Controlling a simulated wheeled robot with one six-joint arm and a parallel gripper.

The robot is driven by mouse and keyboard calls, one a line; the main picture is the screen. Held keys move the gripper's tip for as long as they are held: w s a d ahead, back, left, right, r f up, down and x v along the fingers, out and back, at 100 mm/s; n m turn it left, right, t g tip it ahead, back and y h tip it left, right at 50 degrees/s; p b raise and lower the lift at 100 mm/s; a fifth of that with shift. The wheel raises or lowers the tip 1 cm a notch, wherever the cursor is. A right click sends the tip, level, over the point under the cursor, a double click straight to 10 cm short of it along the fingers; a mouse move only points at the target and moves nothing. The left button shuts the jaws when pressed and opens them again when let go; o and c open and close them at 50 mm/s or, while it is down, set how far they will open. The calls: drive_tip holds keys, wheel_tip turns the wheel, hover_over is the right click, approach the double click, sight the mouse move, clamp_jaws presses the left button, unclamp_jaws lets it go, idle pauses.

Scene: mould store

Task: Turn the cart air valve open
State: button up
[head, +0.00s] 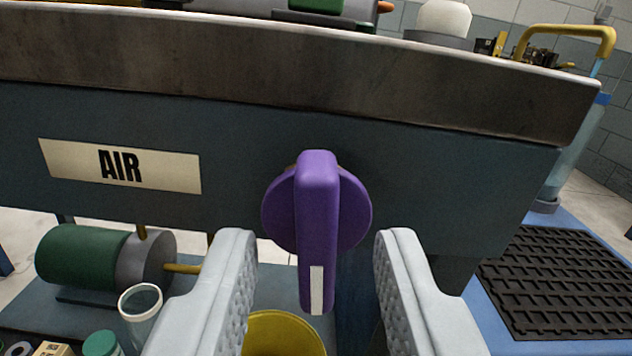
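The air valve has a purple round knob with a long lever handle (318,230). It is mounted on the cart's dark front panel (430,190), to the right of a label (120,166) reading AIR. The handle hangs almost straight down, with a white mark near its lower end. My gripper (315,245) is open, one grey ridged finger on each side of the handle. Gaps show between the handle and both fingers, so neither appears to touch it. The valve's mounting behind the knob is mostly hidden.
The cart's metal top edge (300,75) runs above the valve. Below left are a green motor-like cylinder (85,258) and a clear jar (141,312). A yellow round container (285,335) sits below the handle. A black grid mat (560,285) lies at right.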

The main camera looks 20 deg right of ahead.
drive_tip(key=shift+x, duration=0.85)
clamp_jaws()
drive_tip(key=shift+m, duration=0.8)
